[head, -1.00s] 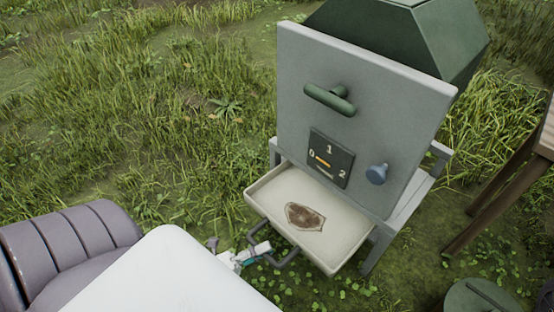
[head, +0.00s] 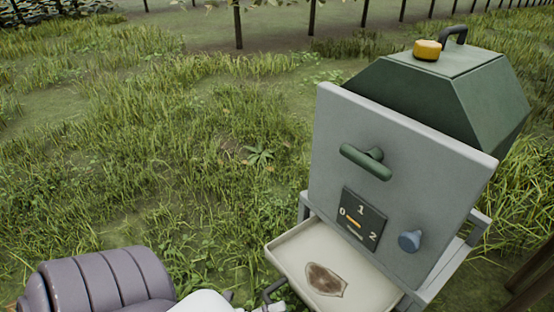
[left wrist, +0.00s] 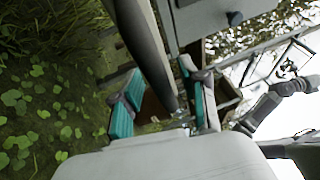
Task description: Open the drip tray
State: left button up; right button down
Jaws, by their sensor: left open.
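The drip tray (head: 375,287) is a shallow cream tray with a brown stain. It sticks out from below the grey front panel of the machine, pulled open. Its dark handle (head: 268,291) is at its front left, partly cut off by the picture's bottom edge. My left gripper (head: 274,308) is beside the handle, mostly out of the head view. In the left wrist view my left gripper (left wrist: 158,103) is open, with teal pads apart. A grey bar (left wrist: 148,50) reaches between the fingers; I cannot tell whether they touch it.
The grey panel (head: 330,125) carries a green handle (head: 366,162), a dial plate marked 0, 1, 2 (head: 352,213) and a blue knob (head: 409,241). A green hopper (head: 440,95) with a yellow object (head: 427,49) is behind. Grass lies open to the left.

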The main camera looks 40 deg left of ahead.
pick_arm(q)
jog(key=v, duration=1.2)
